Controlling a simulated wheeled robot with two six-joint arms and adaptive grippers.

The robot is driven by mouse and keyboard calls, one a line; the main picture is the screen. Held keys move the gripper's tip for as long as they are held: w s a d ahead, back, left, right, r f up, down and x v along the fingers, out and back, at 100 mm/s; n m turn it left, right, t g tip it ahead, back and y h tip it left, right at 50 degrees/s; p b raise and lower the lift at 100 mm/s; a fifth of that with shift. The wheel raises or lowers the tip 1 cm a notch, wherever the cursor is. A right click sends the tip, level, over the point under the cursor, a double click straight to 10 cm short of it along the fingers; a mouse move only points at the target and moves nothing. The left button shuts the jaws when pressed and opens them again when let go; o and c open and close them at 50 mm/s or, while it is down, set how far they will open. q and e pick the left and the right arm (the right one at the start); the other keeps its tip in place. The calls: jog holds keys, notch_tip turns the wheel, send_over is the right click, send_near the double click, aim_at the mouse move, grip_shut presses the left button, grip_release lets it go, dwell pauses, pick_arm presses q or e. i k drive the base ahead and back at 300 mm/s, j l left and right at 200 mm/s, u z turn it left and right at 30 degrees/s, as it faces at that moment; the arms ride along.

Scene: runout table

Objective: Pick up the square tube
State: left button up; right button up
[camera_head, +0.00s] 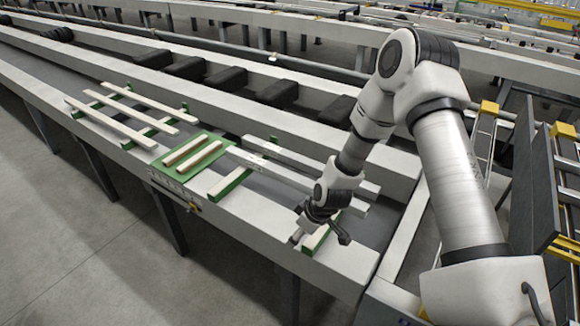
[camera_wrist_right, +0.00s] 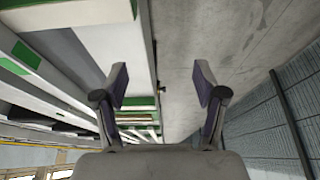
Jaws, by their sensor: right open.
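Several pale, straight bars lie on the runout table. Two long light-grey bars, a nearer one (camera_head: 262,164) and a farther one (camera_head: 290,157), run side by side toward my right arm. Two short beige bars (camera_head: 192,152) lie on a green mat (camera_head: 172,172). I cannot tell which is the square tube. My right gripper (camera_head: 320,237) is open and empty near the grey bars' right ends, above the table's front edge. In the wrist view its fingers (camera_wrist_right: 160,78) stand apart over edge and floor.
Green strips (camera_head: 230,183) cross the table (camera_head: 255,218). Dark blocks (camera_head: 277,94) stand in a row behind the bars. Ladder-like frames with yellow caps (camera_head: 489,107) stand at the right. Open floor (camera_head: 70,210) lies in front of the table.

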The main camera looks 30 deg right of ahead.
aim_at(358, 208)
jog(key=i+l, duration=0.75)
